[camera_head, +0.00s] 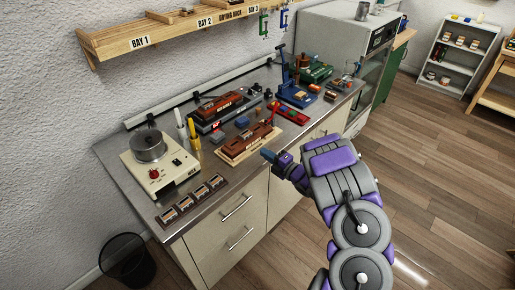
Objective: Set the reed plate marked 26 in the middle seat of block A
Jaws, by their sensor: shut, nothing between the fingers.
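My gripper (268,154) is shut and empty at the front edge of the metal worktop, just right of a brown block on a pale wooden base (232,158). A second brown block (215,106) sits in a dark grey holder behind it. Their labels are too small to read, so I cannot tell which is block A. Several small plates lie in a dark rack (197,213) at the front left of the worktop. Their markings cannot be read, so I cannot pick out the one marked 26. The seats inside the blocks cannot be made out.
A cream hotplate with a metal pot (149,147) stands at the left. A red tray (288,113), a blue press (291,88) and a green machine (316,73) stand toward the right. A shelf marked with bays (170,31) hangs above. Floor to the right is open.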

